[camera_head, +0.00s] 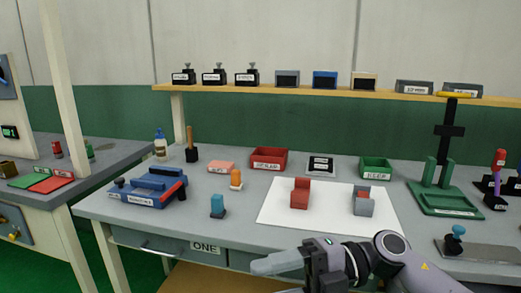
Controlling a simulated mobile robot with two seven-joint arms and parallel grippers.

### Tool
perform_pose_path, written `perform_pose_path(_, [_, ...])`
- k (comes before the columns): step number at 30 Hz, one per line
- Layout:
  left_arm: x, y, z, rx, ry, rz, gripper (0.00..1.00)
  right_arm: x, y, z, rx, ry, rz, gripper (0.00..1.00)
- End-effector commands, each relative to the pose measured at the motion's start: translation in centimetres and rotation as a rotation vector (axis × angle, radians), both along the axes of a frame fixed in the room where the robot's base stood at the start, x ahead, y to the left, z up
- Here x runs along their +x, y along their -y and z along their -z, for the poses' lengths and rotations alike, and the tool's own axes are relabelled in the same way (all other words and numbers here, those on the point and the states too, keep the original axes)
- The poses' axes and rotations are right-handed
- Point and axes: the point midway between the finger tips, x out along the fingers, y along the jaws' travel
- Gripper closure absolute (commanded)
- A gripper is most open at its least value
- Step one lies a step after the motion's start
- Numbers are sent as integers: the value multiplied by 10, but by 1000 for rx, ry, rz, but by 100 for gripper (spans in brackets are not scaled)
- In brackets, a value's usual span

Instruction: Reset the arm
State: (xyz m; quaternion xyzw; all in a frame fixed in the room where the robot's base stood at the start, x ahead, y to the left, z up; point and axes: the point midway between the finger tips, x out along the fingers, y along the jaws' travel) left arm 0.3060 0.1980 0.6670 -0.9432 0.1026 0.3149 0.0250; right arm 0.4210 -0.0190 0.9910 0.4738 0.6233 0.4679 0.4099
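My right arm comes in from the bottom right, and its gripper (268,265) points left over the front edge of the workbench (130,206). One light grey finger shows clearly. The rest is cut off or overlapped, so I cannot tell whether it is open or shut, and I see nothing held in it. My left gripper is not in view. A red clip-like block (300,194) and a grey block with a red part (363,202) stand on a white sheet (280,215) behind the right gripper.
A blue fixture (150,190), an orange-topped piece (236,179) and a blue-topped piece (217,206) stand left. Red (268,159) and green (376,168) bins stand at the back. A green stand (440,195) is right. A shelf (300,90) runs above.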

Motion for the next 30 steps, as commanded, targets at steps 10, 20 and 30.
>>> perform_pose_path(10, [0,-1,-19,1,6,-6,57,22,8,-3,490,-385,430,44])
perform_pose_path(20, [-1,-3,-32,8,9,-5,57,36,78,84,652,-838,998,44])
perform_pose_path(30, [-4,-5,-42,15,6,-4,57,-50,158,226,492,-1343,1559,44])
